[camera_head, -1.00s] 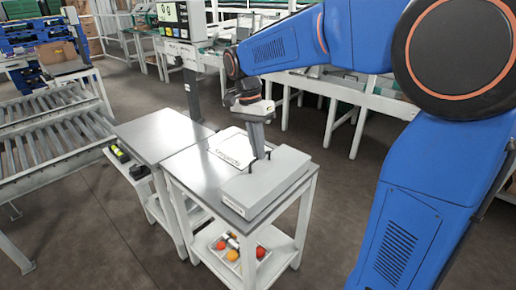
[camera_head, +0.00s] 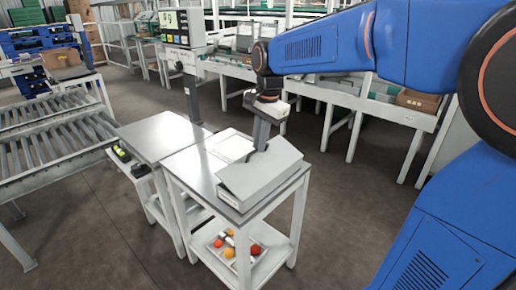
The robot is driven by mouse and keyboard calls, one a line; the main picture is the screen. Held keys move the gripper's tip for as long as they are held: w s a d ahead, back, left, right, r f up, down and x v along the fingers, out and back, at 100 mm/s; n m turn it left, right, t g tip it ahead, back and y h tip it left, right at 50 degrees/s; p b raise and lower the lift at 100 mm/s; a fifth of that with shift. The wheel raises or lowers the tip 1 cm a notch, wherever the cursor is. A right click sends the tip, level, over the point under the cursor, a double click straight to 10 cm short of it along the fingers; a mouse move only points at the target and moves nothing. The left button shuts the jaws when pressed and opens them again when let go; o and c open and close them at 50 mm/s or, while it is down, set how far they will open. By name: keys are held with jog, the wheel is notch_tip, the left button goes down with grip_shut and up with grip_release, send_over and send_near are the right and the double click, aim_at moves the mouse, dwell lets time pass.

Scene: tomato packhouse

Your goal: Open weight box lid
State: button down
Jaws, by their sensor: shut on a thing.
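The weight box is a light grey, low box on the right-hand table (camera_head: 207,172). Its lid (camera_head: 262,172) is raised at the far edge and slopes down toward the near side, so it stands partly open. My gripper (camera_head: 261,146) points down at the far edge of the lid and is shut on it. The fingertips are small here and partly hidden behind the lid's edge. The inside of the box cannot be seen from this side.
A pale sheet with print (camera_head: 228,146) lies on the table behind the box. A second metal-topped table (camera_head: 160,135) adjoins on the left. A lower shelf tray (camera_head: 222,240) holds red and orange fruit. A scale display (camera_head: 178,28) stands behind; a roller conveyor (camera_head: 55,140) is at left.

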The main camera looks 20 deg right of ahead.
jog(key=s+d+f+t+y, duration=0.1)
jog(key=s+d+t+y, duration=0.2)
jog(key=s, duration=1)
jog(key=shift+s+d+f+t, duration=0.25)
jog(key=shift+d+t, duration=0.85)
jog(key=shift+d, duration=1.4)
jog(key=c, duration=1.9)
grip_release()
jog(key=shift+w, duration=0.15)
jog(key=shift+r, duration=0.15)
jog(key=v, duration=1.1)
jog(key=shift+s+d+r, duration=0.2)
jog(key=shift+s+d, duration=0.1)
